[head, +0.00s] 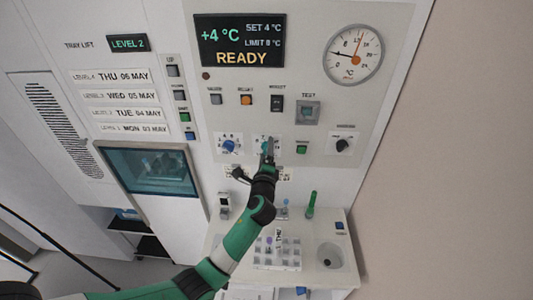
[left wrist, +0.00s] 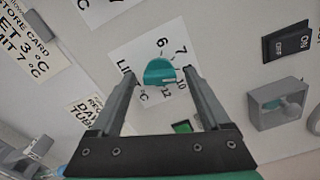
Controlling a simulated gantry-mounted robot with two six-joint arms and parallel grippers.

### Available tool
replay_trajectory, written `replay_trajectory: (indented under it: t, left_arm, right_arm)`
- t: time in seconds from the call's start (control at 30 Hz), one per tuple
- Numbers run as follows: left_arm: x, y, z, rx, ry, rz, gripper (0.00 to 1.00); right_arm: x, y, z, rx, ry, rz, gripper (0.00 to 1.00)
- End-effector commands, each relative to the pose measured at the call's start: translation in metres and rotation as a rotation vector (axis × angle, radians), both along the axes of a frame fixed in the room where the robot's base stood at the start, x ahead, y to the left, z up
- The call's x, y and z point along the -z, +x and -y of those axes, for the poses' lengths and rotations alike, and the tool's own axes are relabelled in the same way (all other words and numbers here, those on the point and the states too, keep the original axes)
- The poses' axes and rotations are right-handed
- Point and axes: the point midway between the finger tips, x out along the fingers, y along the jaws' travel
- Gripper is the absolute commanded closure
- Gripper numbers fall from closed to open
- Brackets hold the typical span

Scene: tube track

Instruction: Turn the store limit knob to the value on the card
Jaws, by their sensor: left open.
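The limit knob (left wrist: 160,72) is teal and sits on a white dial plate (left wrist: 125,58) marked 6, 7, 10, 12 and °C; some marks are hidden. I cannot tell which mark it points to. My left gripper (left wrist: 161,75) is open, with one finger on each side of the knob and gaps showing between. In the head view the left gripper (head: 268,158) is at the panel and mostly covers that dial. A store card (left wrist: 22,42) at the left of the wrist view reads SET 3 °C and LIMIT 7 °C. The right gripper is not in view.
The display (head: 240,41) reads +4 °C, SET 4 °C, LIMIT 8 °C, READY. A blue knob (head: 229,146) is left of the gripper, a black knob (head: 343,145) right. An ON/OFF rocker switch (left wrist: 287,43) and a grey hooded fixture (left wrist: 276,103) stick out nearby.

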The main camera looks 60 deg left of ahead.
Motion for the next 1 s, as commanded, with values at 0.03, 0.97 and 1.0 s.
replay_trajectory:
  t: [0.03,0.97,1.0]
  left_arm:
    - [0.0002,0.0005,-0.0013,0.000,0.000,0.000,0.20]
    - [0.0007,0.0004,-0.0009,-0.001,-0.011,0.019,1.00]
    - [0.0009,0.0004,-0.0009,-0.001,-0.017,0.029,1.00]
  right_arm:
    - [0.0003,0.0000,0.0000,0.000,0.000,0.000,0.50]
    - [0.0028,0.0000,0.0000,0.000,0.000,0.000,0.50]
    - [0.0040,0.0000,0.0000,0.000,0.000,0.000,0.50]
